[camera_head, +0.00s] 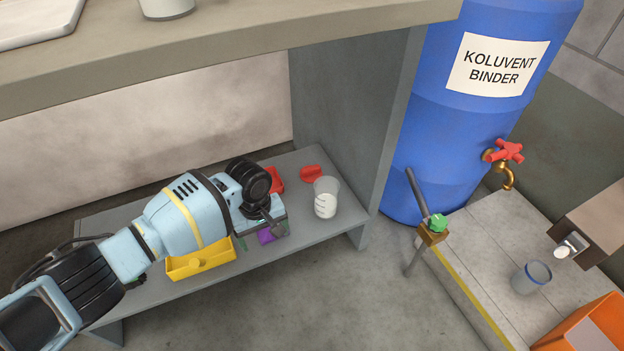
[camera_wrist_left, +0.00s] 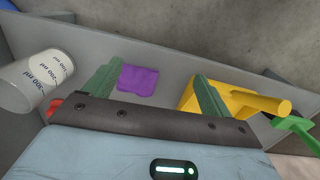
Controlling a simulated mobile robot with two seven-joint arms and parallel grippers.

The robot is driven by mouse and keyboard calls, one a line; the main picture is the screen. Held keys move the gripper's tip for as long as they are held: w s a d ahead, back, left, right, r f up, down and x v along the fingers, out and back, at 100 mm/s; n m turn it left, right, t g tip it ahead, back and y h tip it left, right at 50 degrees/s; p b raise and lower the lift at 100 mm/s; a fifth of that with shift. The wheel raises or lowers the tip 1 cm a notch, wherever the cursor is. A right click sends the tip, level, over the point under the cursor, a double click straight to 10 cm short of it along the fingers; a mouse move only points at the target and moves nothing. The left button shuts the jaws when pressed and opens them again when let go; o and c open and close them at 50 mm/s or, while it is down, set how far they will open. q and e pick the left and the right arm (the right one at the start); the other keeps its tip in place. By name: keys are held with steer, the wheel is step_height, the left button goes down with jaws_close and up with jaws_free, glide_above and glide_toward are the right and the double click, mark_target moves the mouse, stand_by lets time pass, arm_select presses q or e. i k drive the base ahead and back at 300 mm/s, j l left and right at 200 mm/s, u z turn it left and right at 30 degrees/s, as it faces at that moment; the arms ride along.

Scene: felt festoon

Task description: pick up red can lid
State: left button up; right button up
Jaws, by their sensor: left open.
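Two red pieces lie on the grey low shelf in the head view: a flat one (camera_head: 310,173) behind the clear measuring cup, and another (camera_head: 276,180) partly hidden by my left wrist. I cannot tell which is the can lid. In the left wrist view a bit of red (camera_wrist_left: 55,106) shows beside the cup, mostly hidden by my gripper. My left gripper (camera_head: 264,232) is over the shelf, in front of the red pieces. Its two green fingers (camera_wrist_left: 157,72) are apart with nothing held between them. My right gripper is out of view.
The measuring cup (camera_head: 326,197) stands close to the red pieces. A purple cloth (camera_wrist_left: 139,79) and a yellow holder (camera_head: 200,262) lie near the gripper.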

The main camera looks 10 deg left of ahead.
mark_target(309, 174)
steer(key=i+l, duration=0.15)
steer(key=i, duration=0.35)
steer(key=i+l, duration=0.15)
steer(key=i, duration=0.35)
